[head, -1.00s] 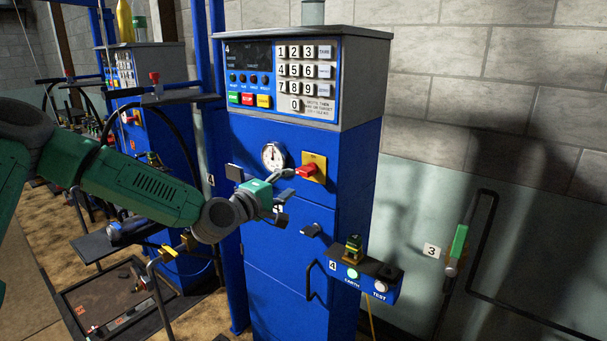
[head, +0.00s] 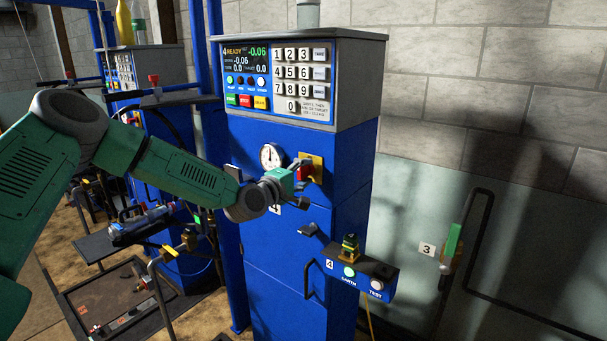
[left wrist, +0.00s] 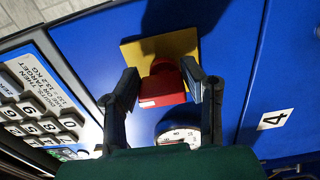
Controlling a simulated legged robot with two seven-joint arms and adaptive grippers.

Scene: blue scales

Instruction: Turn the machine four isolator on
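The machine four isolator is a red handle (head: 304,174) on a yellow plate (head: 317,163) on the blue cabinet (head: 280,230). In the head view my left gripper (head: 302,181) is at the handle and partly covers it. In the left wrist view the red handle (left wrist: 162,84) lies between the two dark fingers of my left gripper (left wrist: 160,75), before the yellow plate (left wrist: 178,45). The fingers are apart, one on each side, with a narrow gap on the left; contact on the right is unclear. The display (head: 246,61) is lit and reads READY. My right gripper is out of view.
A round gauge (head: 271,156) sits left of the isolator. The keypad (head: 300,75) is above. Another blue machine (head: 160,130) stands behind on the left.

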